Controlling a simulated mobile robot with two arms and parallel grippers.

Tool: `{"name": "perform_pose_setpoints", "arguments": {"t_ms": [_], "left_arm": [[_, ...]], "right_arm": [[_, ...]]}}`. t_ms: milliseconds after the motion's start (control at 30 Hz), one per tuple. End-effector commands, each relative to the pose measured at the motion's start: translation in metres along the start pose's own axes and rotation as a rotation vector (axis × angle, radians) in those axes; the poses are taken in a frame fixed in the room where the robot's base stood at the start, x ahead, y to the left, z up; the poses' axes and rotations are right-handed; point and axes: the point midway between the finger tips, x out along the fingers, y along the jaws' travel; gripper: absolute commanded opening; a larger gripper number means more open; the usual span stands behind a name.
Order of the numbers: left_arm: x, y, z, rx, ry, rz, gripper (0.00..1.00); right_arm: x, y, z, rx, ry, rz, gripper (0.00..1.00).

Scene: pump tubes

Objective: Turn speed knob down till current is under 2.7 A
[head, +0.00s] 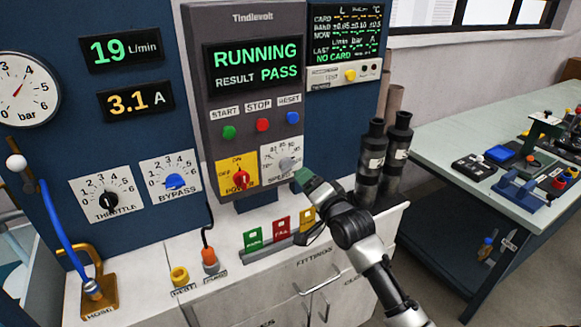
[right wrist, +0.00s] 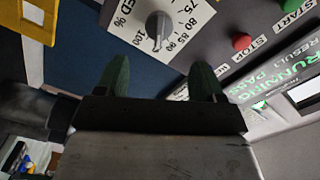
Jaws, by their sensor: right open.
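The grey speed knob (head: 287,163) sits on the white SPEED dial at the lower right of the control panel. It shows larger in the right wrist view (right wrist: 158,27), on a scale with 75 to 100 visible; its exact setting is hard to read. The current display (head: 136,100) reads 3.1 A. My right gripper (head: 303,176) is just below and right of the knob. In the right wrist view its green fingers (right wrist: 160,77) are apart, with nothing between them, and the knob lies beyond their tips. My left gripper is not in view.
The panel screen (head: 254,64) reads RUNNING, RESULT PASS. A red POWER knob (head: 240,179) is left of the speed dial; START, STOP and RESET buttons (head: 262,125) are above. Coloured tags (head: 280,226) stand below. Dark cylinders (head: 372,160) stand right of the panel.

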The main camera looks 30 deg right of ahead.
Motion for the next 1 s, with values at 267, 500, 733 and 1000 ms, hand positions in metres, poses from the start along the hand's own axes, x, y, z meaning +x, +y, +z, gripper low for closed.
{"name": "perform_pose_setpoints", "arguments": {"t_ms": [267, 500, 733, 1000], "left_arm": [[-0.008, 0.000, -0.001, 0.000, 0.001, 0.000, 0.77], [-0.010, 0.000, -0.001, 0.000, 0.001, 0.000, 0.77], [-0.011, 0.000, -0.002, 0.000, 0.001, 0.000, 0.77], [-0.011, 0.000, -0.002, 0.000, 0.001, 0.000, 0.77]], "right_arm": [[0.051, -0.002, -0.001, -0.004, 0.000, 0.001, 0.68], [0.084, 0.000, 0.000, -0.005, -0.001, 0.003, 0.68], [0.095, 0.001, 0.001, -0.005, -0.001, 0.003, 0.68], [0.096, 0.001, 0.001, -0.005, -0.001, 0.003, 0.65]]}}
